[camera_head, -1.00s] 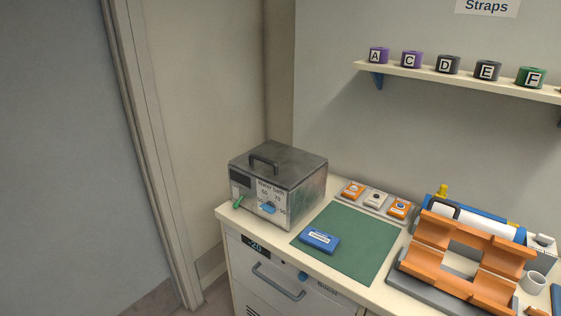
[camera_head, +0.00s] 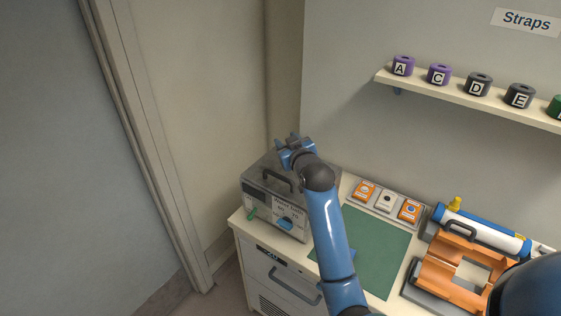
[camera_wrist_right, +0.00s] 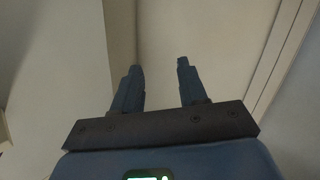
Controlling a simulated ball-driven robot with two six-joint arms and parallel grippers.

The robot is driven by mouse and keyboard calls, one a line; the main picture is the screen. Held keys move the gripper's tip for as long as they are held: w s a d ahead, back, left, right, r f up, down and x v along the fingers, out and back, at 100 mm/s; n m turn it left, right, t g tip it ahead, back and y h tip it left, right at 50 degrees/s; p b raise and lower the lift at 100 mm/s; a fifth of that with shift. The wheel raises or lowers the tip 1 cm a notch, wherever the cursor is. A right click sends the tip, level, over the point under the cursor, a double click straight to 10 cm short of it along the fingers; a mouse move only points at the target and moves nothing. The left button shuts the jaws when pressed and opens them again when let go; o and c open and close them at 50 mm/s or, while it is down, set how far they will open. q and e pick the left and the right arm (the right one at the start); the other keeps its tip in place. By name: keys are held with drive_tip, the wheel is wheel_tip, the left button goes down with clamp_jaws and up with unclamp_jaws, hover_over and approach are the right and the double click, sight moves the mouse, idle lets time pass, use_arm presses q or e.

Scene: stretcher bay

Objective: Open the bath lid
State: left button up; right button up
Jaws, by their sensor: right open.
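The water bath (camera_head: 277,213) is a grey metal box on the left end of the counter, with a dial and a small display on its front. Its dark lid (camera_head: 262,165) is down and has a black arched handle (camera_head: 277,181). My right gripper (camera_head: 288,140) is above the back right part of the lid, apart from the handle as far as I can see. Its fingers stand apart with nothing between them in the right wrist view (camera_wrist_right: 158,75). My arm hides the lid's right side. My left gripper is not in view.
A green mat (camera_head: 378,251) lies right of the bath; my arm covers part of it. Behind it is a tray (camera_head: 388,207) with several small cards. An orange cradle (camera_head: 447,272) stands further right. A shelf (camera_head: 460,99) holds several strap rolls. A wall stands close left.

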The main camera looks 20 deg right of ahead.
wheel_tip(320, 180, up, 3)
drive_tip(key=w+n+g, duration=0.1)
drive_tip(key=w+g, duration=0.1)
drive_tip(key=n+g+y+p, duration=0.15)
drive_tip(key=n+g, duration=0.25)
drive_tip(key=g, duration=0.5)
approach(279, 175)
drive_tip(key=shift+h, duration=0.25)
drive_tip(key=p+x, duration=0.1)
drive_tip(key=x, duration=0.1)
drive_tip(key=p+x, duration=0.1)
drive_tip(key=x, duration=0.1)
drive_tip(key=p+x, duration=0.1)
drive_tip(key=x, duration=0.1)
drive_tip(key=shift+w+a+f, duration=0.1)
drive_tip(key=shift+a+f, duration=0.15)
drive_tip(key=shift+a, duration=0.05)
drive_tip(key=shift+p+x, duration=0.35)
drive_tip(key=shift+x, duration=0.4)
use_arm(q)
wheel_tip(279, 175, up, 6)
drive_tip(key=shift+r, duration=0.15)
use_arm(e)
clamp_jaws()
